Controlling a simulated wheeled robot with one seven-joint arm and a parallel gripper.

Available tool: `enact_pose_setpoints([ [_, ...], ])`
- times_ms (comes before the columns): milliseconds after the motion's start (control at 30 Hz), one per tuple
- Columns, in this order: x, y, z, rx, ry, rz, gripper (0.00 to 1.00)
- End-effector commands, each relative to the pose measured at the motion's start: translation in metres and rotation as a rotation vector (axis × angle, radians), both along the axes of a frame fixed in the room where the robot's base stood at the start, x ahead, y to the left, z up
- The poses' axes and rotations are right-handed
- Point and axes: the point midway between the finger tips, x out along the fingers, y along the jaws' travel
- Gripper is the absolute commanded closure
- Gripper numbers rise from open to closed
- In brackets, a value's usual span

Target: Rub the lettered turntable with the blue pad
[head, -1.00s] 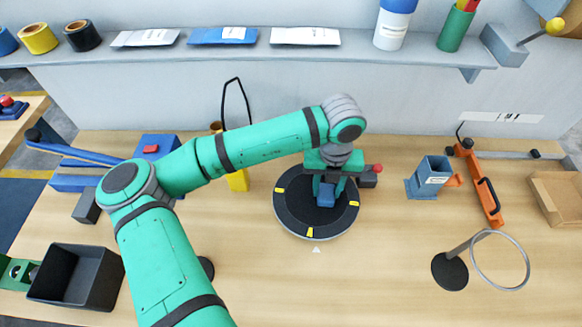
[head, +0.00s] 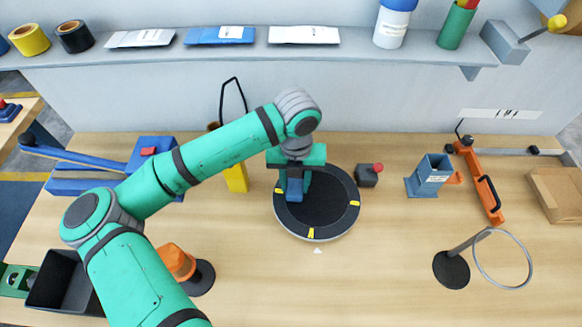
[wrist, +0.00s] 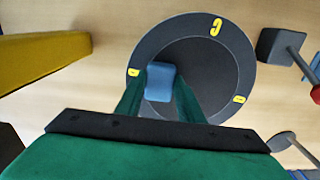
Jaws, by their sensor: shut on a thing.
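The lettered turntable (head: 335,215) is a black disc with a grey rim and yellow marks, lying on the bench. In the wrist view the turntable (wrist: 212,77) shows yellow letters on its outer ring. My gripper (head: 294,186) is shut on the blue pad (head: 294,190) over the left part of the disc. The pad also shows in the wrist view (wrist: 160,82) between my green fingers, over the inner dark disc near its left edge. Whether the pad touches the surface I cannot tell.
A dark block with a red knob (head: 367,175) stands close to the turntable's right. A yellow tool (head: 236,178) stands to its left. The bench in front of the turntable is clear.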

Motion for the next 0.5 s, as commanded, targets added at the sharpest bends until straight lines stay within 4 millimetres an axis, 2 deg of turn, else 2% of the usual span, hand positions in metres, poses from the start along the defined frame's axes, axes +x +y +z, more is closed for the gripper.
enact_pose_setpoints([
  [100, 0.0, -0.003, 0.023, -0.002, -0.004, -0.006, 0.87],
  [333, 0.0, -0.002, 0.042, -0.001, -0.003, -0.004, 0.87],
  [500, -0.001, -0.009, 0.057, -0.002, -0.003, -0.016, 0.87],
])
